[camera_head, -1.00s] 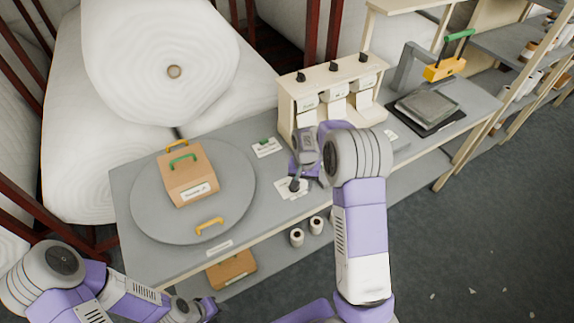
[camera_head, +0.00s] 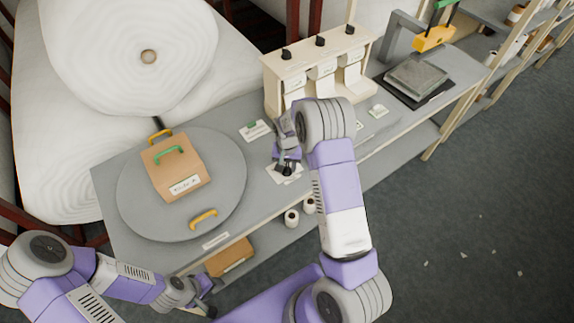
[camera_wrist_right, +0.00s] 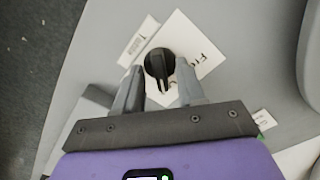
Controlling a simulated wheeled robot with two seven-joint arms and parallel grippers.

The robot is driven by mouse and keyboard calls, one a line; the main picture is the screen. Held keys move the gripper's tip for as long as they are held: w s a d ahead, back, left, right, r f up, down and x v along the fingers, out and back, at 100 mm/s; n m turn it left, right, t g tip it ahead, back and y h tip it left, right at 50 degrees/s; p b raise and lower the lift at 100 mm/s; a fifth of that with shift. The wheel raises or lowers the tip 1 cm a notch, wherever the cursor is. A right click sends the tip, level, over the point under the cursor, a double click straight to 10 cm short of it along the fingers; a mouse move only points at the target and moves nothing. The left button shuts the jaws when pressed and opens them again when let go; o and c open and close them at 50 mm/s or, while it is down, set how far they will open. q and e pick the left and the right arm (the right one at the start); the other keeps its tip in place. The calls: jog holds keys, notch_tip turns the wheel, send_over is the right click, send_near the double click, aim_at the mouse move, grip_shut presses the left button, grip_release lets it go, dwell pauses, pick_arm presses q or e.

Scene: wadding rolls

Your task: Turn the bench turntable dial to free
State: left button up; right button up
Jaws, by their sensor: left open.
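The black turntable dial (camera_wrist_right: 159,65) sits on a white card (camera_wrist_right: 190,40) on the bench, with lettering starting "Fr" at right and a separate label at left. Its pointer ridge runs roughly up and down in the right wrist view. My right gripper (camera_wrist_right: 159,85) is open, its fingers apart on either side of the dial's near part; contact cannot be told. In the head view my right gripper (camera_head: 287,165) covers most of the dial. The round grey turntable (camera_head: 225,155) is to its left. My left gripper (camera_head: 207,298) is open and empty, low beside the bench's front.
A cardboard box (camera_head: 178,172) with a green handle stands on the turntable, and a yellow handle (camera_head: 203,219) is at its front. A cream dispenser (camera_head: 318,65) stands behind my right gripper. White rolls (camera_head: 292,217) and a brown box (camera_head: 229,257) lie below the bench top.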

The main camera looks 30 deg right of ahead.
grip_shut()
jog(key=shift+n, duration=0.4)
jog(key=n+b, duration=0.1)
jog(key=n, duration=0.1)
jog(key=shift+n, duration=0.4)
jog(key=n+b, duration=0.1)
jog(key=n, duration=0.3)
jog(key=shift+n, duration=0.3)
jog(key=n+b, duration=0.1)
jog(key=n, duration=0.2)
jog(key=shift+n, duration=2.4)
